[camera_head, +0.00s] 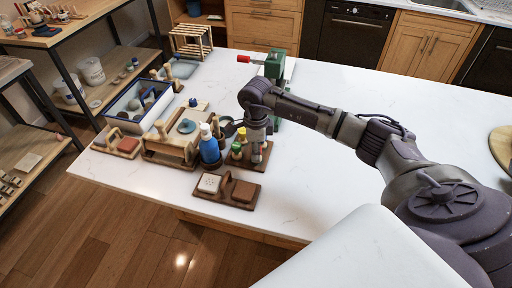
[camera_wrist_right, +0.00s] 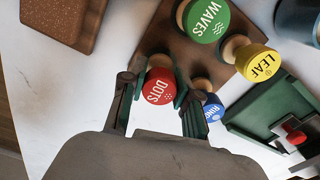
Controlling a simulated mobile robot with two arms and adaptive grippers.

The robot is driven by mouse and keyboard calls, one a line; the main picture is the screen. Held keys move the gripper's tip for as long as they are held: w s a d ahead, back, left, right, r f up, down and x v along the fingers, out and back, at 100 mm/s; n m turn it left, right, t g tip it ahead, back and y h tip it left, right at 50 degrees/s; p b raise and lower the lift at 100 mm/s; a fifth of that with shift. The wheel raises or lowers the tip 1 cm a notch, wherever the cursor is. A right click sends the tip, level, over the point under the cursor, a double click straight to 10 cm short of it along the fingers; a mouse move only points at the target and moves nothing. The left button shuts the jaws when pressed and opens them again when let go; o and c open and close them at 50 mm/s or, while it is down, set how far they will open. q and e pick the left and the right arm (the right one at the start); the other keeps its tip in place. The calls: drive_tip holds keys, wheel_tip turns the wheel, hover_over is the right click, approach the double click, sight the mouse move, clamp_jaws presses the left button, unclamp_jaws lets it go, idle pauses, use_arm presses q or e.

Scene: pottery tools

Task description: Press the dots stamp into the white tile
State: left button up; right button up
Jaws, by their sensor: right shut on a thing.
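The dots stamp (camera_wrist_right: 158,88), with a round red top reading DOTS, is between the two fingers of my right gripper (camera_wrist_right: 160,98), which is shut on it. In the head view my right gripper (camera_head: 257,140) points down over the wooden stamp stand (camera_head: 263,157), and it hides the dots stamp. I cannot tell whether the stamp is clear of the stand. The white tile (camera_head: 209,182), with small marks on its face, lies at the left of a wooden board (camera_head: 226,195) near the counter's front edge. My left gripper is not in view.
Close to my right gripper are the green waves stamp (camera_wrist_right: 207,18), yellow leaf stamp (camera_wrist_right: 257,63) and blue stamp (camera_wrist_right: 212,109). A brown tile (camera_head: 244,191) lies beside the white one. A blue bottle (camera_head: 208,146) stands left of the stand. The counter to the right is clear.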

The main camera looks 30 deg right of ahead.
drive_tip(key=shift+f+b, duration=0.3)
drive_tip(key=shift+f, duration=0.05)
idle(0.6)
drive_tip(key=o, duration=1.1)
drive_tip(key=shift+o, duration=0.2)
wheel_tip(320, 180, up, 12)
drive_tip(key=shift+s, duration=0.1)
